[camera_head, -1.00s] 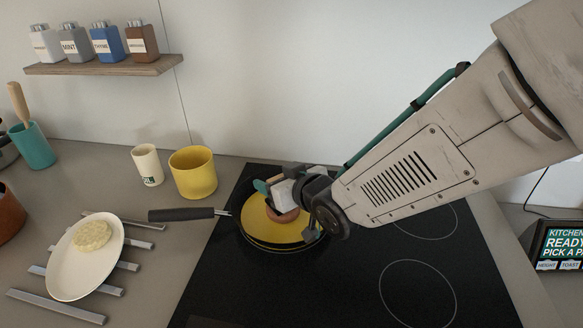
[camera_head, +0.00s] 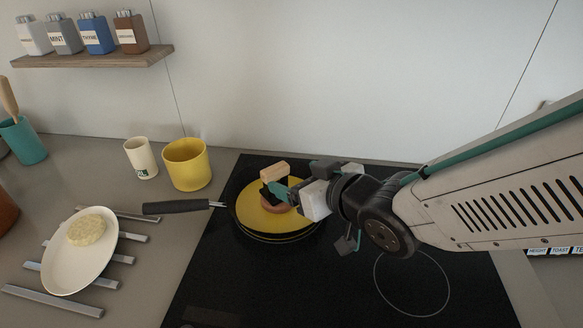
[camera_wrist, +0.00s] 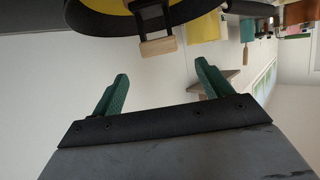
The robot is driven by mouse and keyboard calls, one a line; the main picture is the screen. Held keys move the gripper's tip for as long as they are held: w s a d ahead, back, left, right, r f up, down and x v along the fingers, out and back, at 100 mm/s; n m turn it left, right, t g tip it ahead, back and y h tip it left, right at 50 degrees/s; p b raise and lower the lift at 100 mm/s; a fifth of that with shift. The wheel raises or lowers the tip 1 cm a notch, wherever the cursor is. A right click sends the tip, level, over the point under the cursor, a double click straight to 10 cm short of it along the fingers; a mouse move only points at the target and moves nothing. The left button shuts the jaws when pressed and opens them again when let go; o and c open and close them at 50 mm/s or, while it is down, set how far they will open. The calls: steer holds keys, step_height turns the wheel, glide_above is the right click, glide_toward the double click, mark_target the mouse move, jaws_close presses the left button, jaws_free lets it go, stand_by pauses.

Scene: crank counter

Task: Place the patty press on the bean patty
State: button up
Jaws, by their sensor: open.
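The patty press stands in the yellow-lined frying pan (camera_head: 247,216), its wooden handle (camera_head: 274,170) up on a black bracket. A reddish-brown round, seemingly the bean patty (camera_head: 277,207), shows low beneath it in the pan. Whether the press base sits flat on it is partly hidden by my gripper. My gripper (camera_head: 288,194) is beside the press, coming from the right. In the wrist view its green fingers (camera_wrist: 162,75) are spread and empty, and the wooden handle (camera_wrist: 158,47) lies just beyond the fingertips, apart from them.
The pan is on a black cooktop (camera_head: 340,288), its handle pointing left. A white plate (camera_head: 78,268) with a pale patty (camera_head: 87,230) lies on metal bars at left. A yellow cup (camera_head: 187,165) and a cream cup (camera_head: 141,158) stand behind. A spice shelf (camera_head: 95,59) is on the wall.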

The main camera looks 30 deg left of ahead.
steer(key=shift+v, duration=0.8)
steer(key=w+d+r+m+t+h, duration=0.1)
steer(key=w+d+m+h, duration=0.2)
steer(key=d, duration=0.5)
steer(key=w+d+r+m+t+h, duration=0.1)
steer(key=w+d+h, duration=0.25)
steer(key=d, duration=0.35)
steer(key=d+r+m+g+h, duration=0.1)
steer(key=d+m+h, duration=0.25)
steer(key=d, duration=1.05)
steer(key=s+d+r+m+g+h, duration=0.2)
steer(key=s+d+m+g, duration=0.3)
steer(key=s+d, duration=0.9)
steer(key=s, duration=0.3)
steer(key=shift+s+g, duration=0.3)
steer(key=shift+g, duration=0.1)
